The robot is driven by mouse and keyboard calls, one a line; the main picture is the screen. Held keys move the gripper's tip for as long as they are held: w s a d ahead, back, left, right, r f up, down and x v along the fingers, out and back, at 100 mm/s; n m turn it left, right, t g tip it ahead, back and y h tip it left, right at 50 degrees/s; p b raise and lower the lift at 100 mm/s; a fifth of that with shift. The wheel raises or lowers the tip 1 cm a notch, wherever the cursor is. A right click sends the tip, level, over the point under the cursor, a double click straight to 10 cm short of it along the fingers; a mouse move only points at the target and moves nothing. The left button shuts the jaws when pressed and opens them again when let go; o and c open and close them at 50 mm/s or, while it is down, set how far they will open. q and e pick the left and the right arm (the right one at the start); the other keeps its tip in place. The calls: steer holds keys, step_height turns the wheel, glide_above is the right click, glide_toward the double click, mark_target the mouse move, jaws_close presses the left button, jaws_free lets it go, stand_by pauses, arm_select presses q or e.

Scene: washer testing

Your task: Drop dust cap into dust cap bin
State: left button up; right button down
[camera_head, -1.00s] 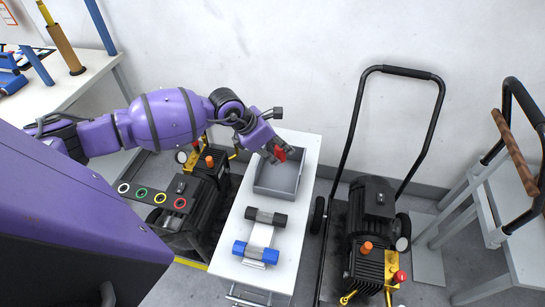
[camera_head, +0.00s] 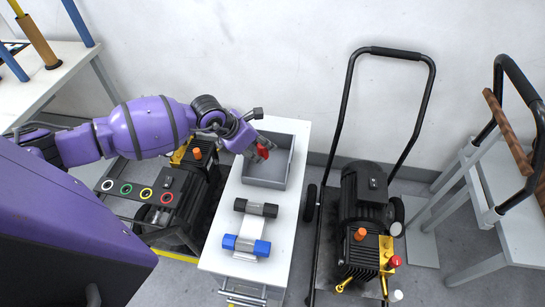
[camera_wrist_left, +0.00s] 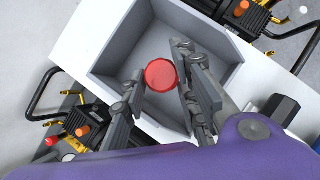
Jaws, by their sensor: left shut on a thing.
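A red dust cap (camera_head: 263,151) is held by my left gripper (camera_head: 258,152) over the grey bin (camera_head: 270,178) on the white cart. In the left wrist view the round red cap (camera_wrist_left: 160,74) sits between the two fingertips (camera_wrist_left: 163,82), which close on its sides. The cap is above the inside of the grey bin (camera_wrist_left: 112,62), whose floor looks empty where it shows. Part of the bin is hidden behind the gripper. My right gripper is not in view.
A holder with a black and a blue cylinder (camera_head: 248,243) stands on the cart (camera_head: 227,205) in front of the bin. Black pump machines stand left and right (camera_head: 365,220) of the cart. Colored rings (camera_head: 147,193) lie on a dark strip at left.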

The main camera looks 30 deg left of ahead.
arm_select(q)
steer(key=o, duration=0.9)
steer(key=shift+r, duration=0.1)
steer(key=v, duration=1.2)
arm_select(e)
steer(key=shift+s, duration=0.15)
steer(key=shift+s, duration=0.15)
